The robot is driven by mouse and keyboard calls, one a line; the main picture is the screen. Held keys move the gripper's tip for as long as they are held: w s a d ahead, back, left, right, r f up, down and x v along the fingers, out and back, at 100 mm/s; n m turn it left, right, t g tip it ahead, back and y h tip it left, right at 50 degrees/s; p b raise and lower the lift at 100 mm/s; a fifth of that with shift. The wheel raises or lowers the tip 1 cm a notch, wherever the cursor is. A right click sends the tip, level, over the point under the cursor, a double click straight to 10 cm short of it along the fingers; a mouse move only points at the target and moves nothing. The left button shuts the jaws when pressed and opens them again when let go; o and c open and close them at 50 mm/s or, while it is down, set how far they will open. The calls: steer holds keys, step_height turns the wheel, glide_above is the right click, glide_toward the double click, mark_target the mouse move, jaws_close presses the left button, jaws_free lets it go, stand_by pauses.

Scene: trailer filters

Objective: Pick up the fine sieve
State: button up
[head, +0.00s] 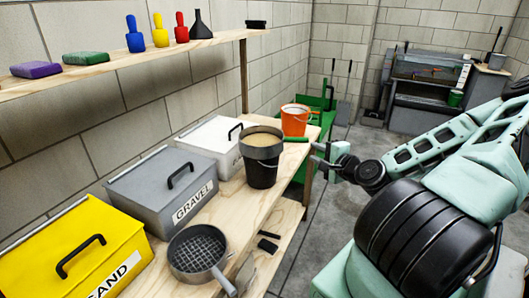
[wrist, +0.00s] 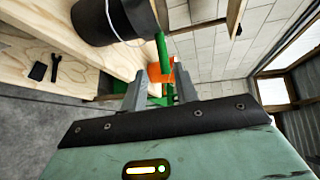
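What looks like the fine sieve (head: 261,133) rests on top of a black bucket (head: 262,172) on the wooden bench. It has a grey rim and a pale beige inside. A green handle (head: 295,139) sticks out to its right; it also shows in the wrist view (wrist: 162,48). A second sieve (head: 197,249), with coarse mesh and a grey handle, lies at the bench's front. My gripper (head: 315,154) is right of the bucket, near the handle's end. In the wrist view, my gripper (wrist: 158,78) has its two fingers apart with nothing seen held.
An orange bucket (head: 295,121) stands behind the black one. White, grey "GRAVEL" (head: 170,187) and yellow "SAND" (head: 75,255) bins line the wall. A shelf (head: 130,70) hangs above. The floor (head: 345,215) right of the bench is clear.

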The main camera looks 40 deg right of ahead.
steer(key=w+f+b, duration=0.1)
steer(key=w+b, duration=0.1)
steer(key=b, duration=0.1)
steer(key=p, duration=0.1)
glide_toward(290, 140)
steer(key=w, duration=0.3)
steer(key=shift+d+f+p+x, duration=0.1)
steer(key=shift+p+x, duration=0.15)
steer(key=shift+x, duration=0.85)
steer(key=shift+d+f+p+x, duration=0.1)
steer(key=shift+p+x, duration=0.15)
steer(key=shift+x, duration=0.9)
steer(key=shift+d+f+p+x, duration=0.15)
steer(key=shift+p+x, duration=0.1)
steer(key=shift+x, duration=0.85)
steer(key=shift+s, duration=0.1)
jaws_close()
